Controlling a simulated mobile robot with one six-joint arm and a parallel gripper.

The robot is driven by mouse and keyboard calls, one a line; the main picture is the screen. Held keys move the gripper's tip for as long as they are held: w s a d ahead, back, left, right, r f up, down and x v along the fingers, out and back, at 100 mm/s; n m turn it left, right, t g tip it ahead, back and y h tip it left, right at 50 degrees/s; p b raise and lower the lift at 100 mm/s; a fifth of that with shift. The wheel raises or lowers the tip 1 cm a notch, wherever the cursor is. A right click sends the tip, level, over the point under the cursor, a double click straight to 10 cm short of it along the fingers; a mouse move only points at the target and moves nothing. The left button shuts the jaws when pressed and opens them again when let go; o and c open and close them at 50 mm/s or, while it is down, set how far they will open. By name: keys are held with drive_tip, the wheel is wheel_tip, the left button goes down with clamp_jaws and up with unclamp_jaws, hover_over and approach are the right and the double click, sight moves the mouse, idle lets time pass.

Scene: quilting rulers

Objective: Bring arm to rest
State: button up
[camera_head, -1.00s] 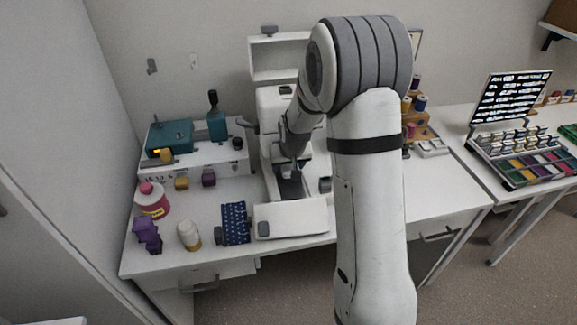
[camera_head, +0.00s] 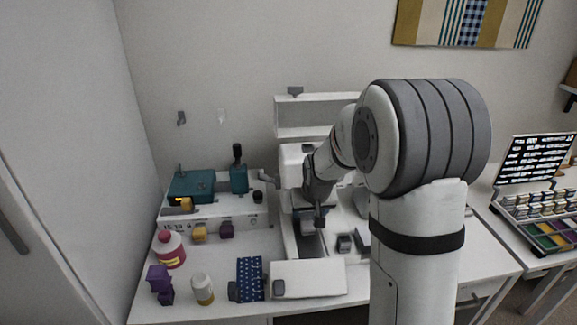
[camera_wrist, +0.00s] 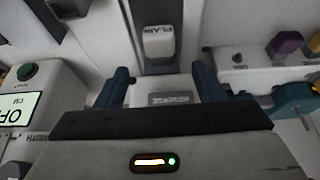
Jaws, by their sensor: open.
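My gripper shows in the wrist view (camera_wrist: 161,82) as two blue fingers set wide apart with nothing held between them. A white block-like part with dark lettering lies beyond and between the fingers, apart from them as far as I can see. In the head view my arm rises at the right of the desk, bends at a large grey-banded joint and reaches down left over the white sewing machine (camera_head: 297,160). The gripper end there is small and partly lost against the machine, so its clearance from it is unclear.
The white desk (camera_head: 225,262) holds a pink-topped bottle (camera_head: 170,249), purple blocks (camera_head: 160,284), a white bottle (camera_head: 202,289) and a blue patterned piece (camera_head: 250,278). A teal device (camera_head: 191,187) stands behind on a white box. A case of coloured compartments (camera_head: 548,232) is at right.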

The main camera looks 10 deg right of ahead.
drive_tip(key=s+r, duration=0.3)
drive_tip(key=s, duration=0.6)
drive_tip(key=s+r+g+p, duration=0.1)
drive_tip(key=s+r, duration=0.3)
drive_tip(key=s, duration=0.5)
drive_tip(key=s+r+g+p, duration=0.1)
drive_tip(key=s+r, duration=0.3)
drive_tip(key=s, duration=0.6)
drive_tip(key=shift+d, duration=0.15)
drive_tip(key=shift+r, duration=0.1)
